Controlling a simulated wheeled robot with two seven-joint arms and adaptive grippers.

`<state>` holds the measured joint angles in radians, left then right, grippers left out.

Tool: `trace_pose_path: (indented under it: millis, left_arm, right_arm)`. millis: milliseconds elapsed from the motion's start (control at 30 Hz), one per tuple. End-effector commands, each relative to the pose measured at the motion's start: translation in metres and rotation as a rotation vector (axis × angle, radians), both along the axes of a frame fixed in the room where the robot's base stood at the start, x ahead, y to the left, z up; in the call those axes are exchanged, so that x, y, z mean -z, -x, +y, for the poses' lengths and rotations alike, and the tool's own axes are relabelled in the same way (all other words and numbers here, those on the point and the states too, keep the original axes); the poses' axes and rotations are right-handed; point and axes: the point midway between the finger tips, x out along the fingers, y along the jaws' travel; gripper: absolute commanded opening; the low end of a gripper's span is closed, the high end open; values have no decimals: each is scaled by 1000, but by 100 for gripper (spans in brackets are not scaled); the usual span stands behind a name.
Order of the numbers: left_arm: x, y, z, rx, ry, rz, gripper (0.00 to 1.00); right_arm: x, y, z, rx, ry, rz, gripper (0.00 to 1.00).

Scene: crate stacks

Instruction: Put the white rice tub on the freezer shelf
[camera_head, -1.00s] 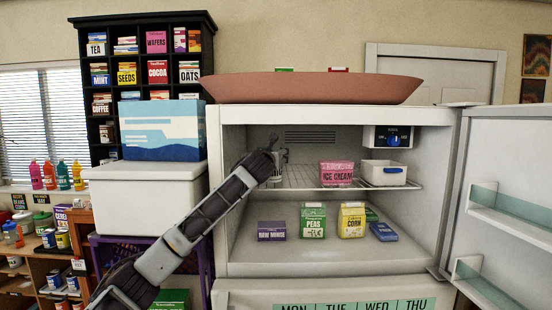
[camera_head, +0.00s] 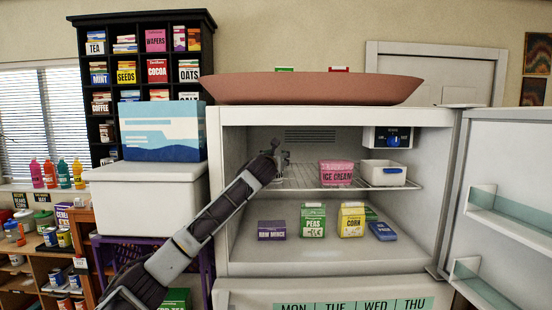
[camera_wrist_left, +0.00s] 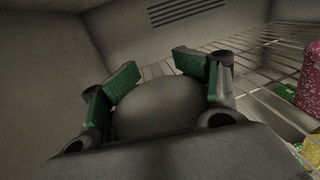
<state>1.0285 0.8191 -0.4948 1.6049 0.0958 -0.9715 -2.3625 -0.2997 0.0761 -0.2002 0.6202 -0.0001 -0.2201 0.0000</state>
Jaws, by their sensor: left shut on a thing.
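My left gripper (camera_head: 281,160) is inside the freezer's upper space, at the left part of the wire shelf (camera_head: 308,183). In the left wrist view its green-padded fingers are shut around a pale, rounded thing (camera_wrist_left: 158,105), which I take to be the white rice tub. In the head view the tub is mostly hidden by the gripper and its label cannot be read. It is at about shelf level; I cannot tell whether it touches the wires. My right gripper is not in view.
A pink ice cream box (camera_head: 336,173) and a white open bin (camera_head: 389,174) stand to the right on the shelf. Raw mince (camera_head: 271,230), peas (camera_head: 313,220) and corn (camera_head: 351,220) stand below. The freezer door (camera_head: 510,190) is open at the right.

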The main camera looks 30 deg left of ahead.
Motion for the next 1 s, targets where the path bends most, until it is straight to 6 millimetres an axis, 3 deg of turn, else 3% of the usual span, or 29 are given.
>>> trace_pose_path:
  millis: [267,300,500,1000]
  left_arm:
    - [1,0,0,0,1,-1,26]
    - [2,0,0,0,1,0,58]
    - [2,0,0,0,1,0,82]
    - [0,0,0,0,1,0,82]
  right_arm:
    - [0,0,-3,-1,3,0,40]
    - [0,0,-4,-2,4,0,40]
    - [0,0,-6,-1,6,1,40]
    - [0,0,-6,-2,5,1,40]
